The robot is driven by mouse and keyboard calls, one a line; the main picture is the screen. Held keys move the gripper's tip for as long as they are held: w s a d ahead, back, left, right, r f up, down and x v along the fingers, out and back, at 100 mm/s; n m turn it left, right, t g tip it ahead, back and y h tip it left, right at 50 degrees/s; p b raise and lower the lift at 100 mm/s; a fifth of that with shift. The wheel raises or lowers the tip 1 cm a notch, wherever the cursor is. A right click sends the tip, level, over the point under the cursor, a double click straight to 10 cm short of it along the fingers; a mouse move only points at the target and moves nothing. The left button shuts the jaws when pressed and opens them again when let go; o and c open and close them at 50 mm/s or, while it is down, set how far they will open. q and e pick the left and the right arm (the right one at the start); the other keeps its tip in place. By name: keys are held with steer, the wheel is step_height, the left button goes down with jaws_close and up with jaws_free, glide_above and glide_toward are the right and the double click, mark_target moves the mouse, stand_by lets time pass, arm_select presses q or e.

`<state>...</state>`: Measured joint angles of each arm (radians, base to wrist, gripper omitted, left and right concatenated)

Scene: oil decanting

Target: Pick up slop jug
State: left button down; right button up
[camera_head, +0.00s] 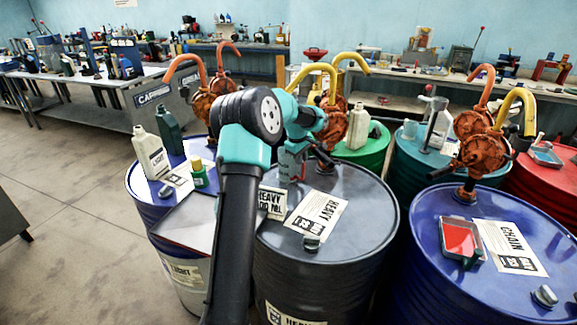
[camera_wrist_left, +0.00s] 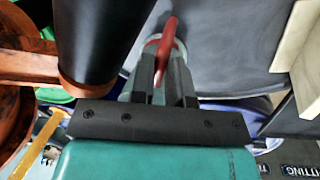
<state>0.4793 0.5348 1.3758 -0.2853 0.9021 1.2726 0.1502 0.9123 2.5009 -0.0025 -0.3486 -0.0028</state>
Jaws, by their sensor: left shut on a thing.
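In the left wrist view, my left gripper (camera_wrist_left: 162,78) is shut on a red upright handle (camera_wrist_left: 166,50). A pale round rim shows around its fingers, probably the slop jug's, but most of the jug is hidden. In the head view, my left arm reaches over the dark grey drum (camera_head: 345,240), and my left gripper (camera_head: 291,172) is low at its far left part, partly hidden by the arm. I cannot make out the jug clearly there. My right gripper is in neither view.
A rust-brown pump with a yellow spout (camera_head: 318,72) stands close behind my gripper. A sign card (camera_head: 272,201) and a label sheet (camera_head: 316,214) are near it. White (camera_head: 150,152) and green (camera_head: 169,130) bottles stand on the blue drum at left. A red tray (camera_head: 461,240) lies at right.

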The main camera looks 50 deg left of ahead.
arm_select(q)
steer(key=shift+r, duration=0.1)
stand_by(0.5)
steer(key=shift+r, duration=1.65)
steer(key=s+d+r, duration=0.1)
steer(key=s+d, duration=0.9)
steer(key=d, duration=0.1)
steer(key=shift+s+d+r, duration=0.3)
steer(key=shift+s+d, duration=0.1)
